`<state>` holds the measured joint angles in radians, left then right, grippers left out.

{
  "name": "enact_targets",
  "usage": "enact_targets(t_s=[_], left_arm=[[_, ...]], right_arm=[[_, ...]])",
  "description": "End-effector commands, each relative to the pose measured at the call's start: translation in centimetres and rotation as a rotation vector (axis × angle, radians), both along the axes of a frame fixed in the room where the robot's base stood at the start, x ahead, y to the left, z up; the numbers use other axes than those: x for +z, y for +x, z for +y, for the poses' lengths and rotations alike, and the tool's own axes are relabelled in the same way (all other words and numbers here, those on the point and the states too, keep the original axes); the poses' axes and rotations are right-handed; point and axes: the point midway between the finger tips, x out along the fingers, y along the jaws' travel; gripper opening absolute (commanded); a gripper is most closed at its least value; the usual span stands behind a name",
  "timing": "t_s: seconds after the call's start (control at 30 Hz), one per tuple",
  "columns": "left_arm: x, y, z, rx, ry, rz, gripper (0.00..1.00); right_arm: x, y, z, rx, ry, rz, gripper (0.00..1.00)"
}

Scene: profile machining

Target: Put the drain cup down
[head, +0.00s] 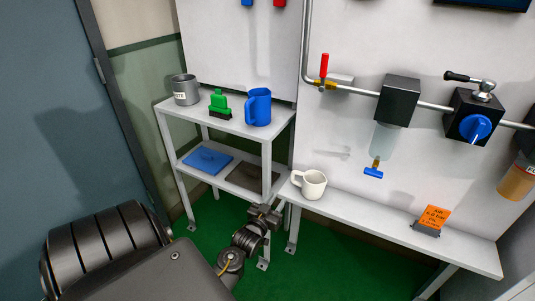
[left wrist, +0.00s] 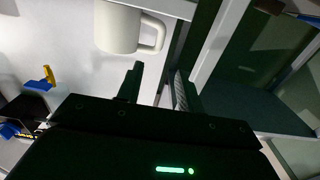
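The cup, a cream-white mug (head: 312,184), stands upright on the left end of the wall bench (head: 390,226). In the left wrist view the mug (left wrist: 118,28) shows at the top with its handle towards the right. My left gripper (head: 265,215) is below and left of the mug in the head view, near the shelf's front leg. In the left wrist view its two fingers (left wrist: 158,88) are apart with nothing between them, and the mug is beyond them, apart from them. My right gripper is not in view.
A two-tier shelf (head: 165,103) on the left bears a grey tin (head: 185,90), a green brush (head: 220,104) and a blue jug (head: 258,107). A clear bowl with a blue drain valve (head: 373,172) hangs above the bench. An orange sign (head: 433,218) stands further right. Bench between mug and sign is clear.

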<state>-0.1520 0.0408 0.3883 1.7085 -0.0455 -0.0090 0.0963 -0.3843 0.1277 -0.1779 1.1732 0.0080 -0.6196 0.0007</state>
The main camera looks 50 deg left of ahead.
Motion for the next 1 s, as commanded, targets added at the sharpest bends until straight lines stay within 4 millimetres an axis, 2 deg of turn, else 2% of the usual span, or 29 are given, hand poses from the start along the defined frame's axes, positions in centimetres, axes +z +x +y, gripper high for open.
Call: enact_targets(t_s=[0.1, 0.17, 0.27, 0.37, 0.4, 0.47, 0.5, 0.57, 0.6, 0.63, 0.7, 0.8, 0.9, 1.0], left_arm=[[-0.3, 0.0, -0.1, -0.003, -0.002, 0.009, 0.37], [-1.5, -0.1, -0.6, -0.012, -0.009, 0.04, 0.37], [-6.2, -0.8, -2.7, -0.052, -0.034, 0.17, 0.37], [-13.8, -3.3, -6.2, -0.117, -0.066, 0.39, 0.37], [-17.2, -5.0, -7.9, -0.148, -0.076, 0.492, 0.37], [-22.0, -8.3, -10.3, -0.194, -0.086, 0.65, 0.37], [-24.9, -10.7, -11.7, -0.222, -0.089, 0.752, 0.37], [-28.7, -14.8, -13.6, -0.262, -0.089, 0.898, 0.37], [-30.8, -17.4, -14.7, -0.288, -0.086, 0.987, 0.37], [-32.2, -19.5, -15.4, -0.305, -0.083, 1.052, 0.37], [-34.8, -23.8, -16.7, -0.341, -0.074, 1.18, 0.37], [-37.0, -28.7, -17.8, -0.378, -0.06, 1.319, 0.37], [-38.1, -31.7, -18.2, -0.398, -0.048, 1.398, 0.37], [-38.5, -32.9, -18.4, -0.407, -0.043, 1.432, 0.37]], right_arm=[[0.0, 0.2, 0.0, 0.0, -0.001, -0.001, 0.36], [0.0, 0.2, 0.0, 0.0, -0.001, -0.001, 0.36], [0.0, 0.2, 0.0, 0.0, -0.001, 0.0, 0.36], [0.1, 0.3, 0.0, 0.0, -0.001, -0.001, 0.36], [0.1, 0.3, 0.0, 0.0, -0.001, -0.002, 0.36], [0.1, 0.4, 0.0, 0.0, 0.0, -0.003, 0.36], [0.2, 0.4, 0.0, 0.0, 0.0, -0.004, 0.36], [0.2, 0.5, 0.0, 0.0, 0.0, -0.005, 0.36], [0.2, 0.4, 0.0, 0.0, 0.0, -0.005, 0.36], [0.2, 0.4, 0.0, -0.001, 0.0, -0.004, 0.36], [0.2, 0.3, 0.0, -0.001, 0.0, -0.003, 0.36], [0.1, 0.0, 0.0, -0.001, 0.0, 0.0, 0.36], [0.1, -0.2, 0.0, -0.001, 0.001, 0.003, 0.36], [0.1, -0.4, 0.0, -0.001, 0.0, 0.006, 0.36]])
